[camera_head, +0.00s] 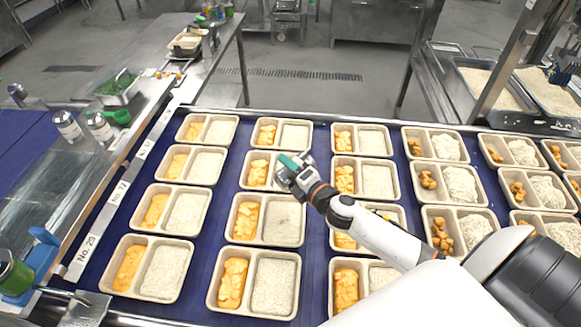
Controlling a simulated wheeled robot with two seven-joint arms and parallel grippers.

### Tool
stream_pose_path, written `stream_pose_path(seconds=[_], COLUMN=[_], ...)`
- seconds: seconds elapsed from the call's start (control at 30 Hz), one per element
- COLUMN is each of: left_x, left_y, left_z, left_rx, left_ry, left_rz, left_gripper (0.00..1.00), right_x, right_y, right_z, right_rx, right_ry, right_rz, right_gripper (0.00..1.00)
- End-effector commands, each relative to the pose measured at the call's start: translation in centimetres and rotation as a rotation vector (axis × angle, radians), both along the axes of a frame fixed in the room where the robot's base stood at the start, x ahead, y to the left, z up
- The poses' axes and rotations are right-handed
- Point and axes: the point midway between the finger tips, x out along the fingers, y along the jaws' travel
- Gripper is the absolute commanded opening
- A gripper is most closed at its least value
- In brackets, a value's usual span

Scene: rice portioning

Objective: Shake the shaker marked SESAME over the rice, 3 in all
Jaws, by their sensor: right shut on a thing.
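My right gripper (293,168) is over the tray field, above the second column of trays from the left. It is shut on a small silvery thing, apparently a shaker, largely hidden by the fingers; no marking can be read. Below it is a two-part tray (236,243) with orange food on the left and rice (284,220) on the right. Faint darker specks show on that rice. Two silver shakers with white labels, a left one (67,126) and a right one (99,126), stand on the left counter; their words are too small to read. My left gripper is out of view.
Several filled trays stand in columns on the blue belt (207,250). My right arm crosses the trays at the right. The left counter holds a metal pan of greens (117,86), a green scoop (122,116) and a blue stand (38,262).

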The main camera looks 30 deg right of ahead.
Motion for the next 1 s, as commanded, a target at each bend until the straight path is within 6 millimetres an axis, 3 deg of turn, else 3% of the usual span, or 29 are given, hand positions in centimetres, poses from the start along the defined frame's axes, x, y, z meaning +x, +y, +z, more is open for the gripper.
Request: stream_pose_path(seconds=[0.03,0.17,0.6,0.73,1.0], left_x=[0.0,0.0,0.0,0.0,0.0], left_y=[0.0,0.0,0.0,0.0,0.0], left_z=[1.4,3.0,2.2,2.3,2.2], left_rx=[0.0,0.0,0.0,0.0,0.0], left_ry=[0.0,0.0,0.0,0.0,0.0], left_rz=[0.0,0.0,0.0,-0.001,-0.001], left_gripper=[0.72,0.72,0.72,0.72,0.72], right_x=[0.0,0.0,0.0,0.0,0.0], right_y=[0.0,0.0,0.0,0.0,0.0], right_z=[1.0,1.6,3.1,3.4,3.5], right_rx=[0.132,0.458,1.615,1.808,1.838], right_ry=[0.019,0.065,0.229,0.257,0.261], right_rz=[-0.003,-0.002,0.002,0.002,0.001], right_gripper=[0.26,0.26,0.26,0.26,0.26])
